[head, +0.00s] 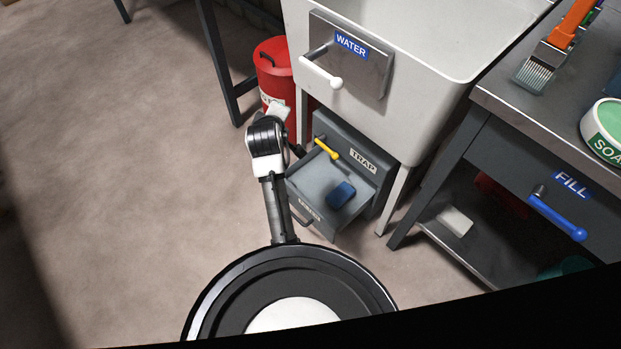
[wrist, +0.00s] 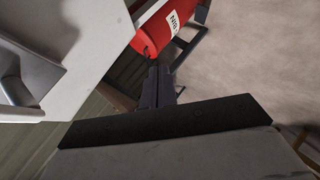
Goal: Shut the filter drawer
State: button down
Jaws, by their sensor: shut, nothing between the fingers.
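The filter drawer (head: 312,190) is a grey drawer pulled out from the grey cabinet (head: 377,200) under the sink. A blue block (head: 341,194) lies inside it. Its front faces the lower left and has a dark bar handle (head: 299,217) and a small label too small to read. My gripper (wrist: 158,75) is shut and empty in the wrist view, with the floor and red bin beyond it. In the head view my arm stands just left of the drawer and mostly hides the gripper. The drawer cannot be made out in the wrist view.
A yellow lever (head: 327,149) marked TRAP sits on the cabinet above the drawer. The white sink (head: 420,120) has a WATER lever (head: 322,74). A red bin (head: 272,62) stands behind my arm. A workbench (head: 480,135) with a blue FILL lever (head: 557,217) is right. Floor at left is clear.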

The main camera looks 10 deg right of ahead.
jog(key=s+d+f+n+g+h, duration=0.1)
jog(key=s+f+n+g, duration=0.2)
jog(key=s+f+n, duration=0.45)
jog(key=s+f+n+g+h, duration=0.15)
jog(key=s+f, duration=0.25)
jog(key=f, duration=0.6)
jog(key=s+d+f+n+g, duration=0.1)
jog(key=s+f+n+g, duration=0.35)
jog(key=f, duration=0.45)
jog(key=w+d+f, duration=0.2)
jog(key=f, duration=0.2)
jog(key=w+d+f+t+b, duration=0.1)
jog(key=w+d+f, duration=0.1)
jog(key=d+f, duration=0.1)
jog(key=shift+x, duration=0.85)
jog(key=shift+s+d, duration=0.1)
jog(key=shift+s, duration=0.05)
jog(key=w+d+b, duration=0.4)
jog(key=w+d, duration=0.9)
jog(key=d, duration=0.5)
jog(key=shift+w+d+r, duration=0.1)
jog(key=shift+w+r, duration=0.05)
jog(key=shift+r, duration=0.05)
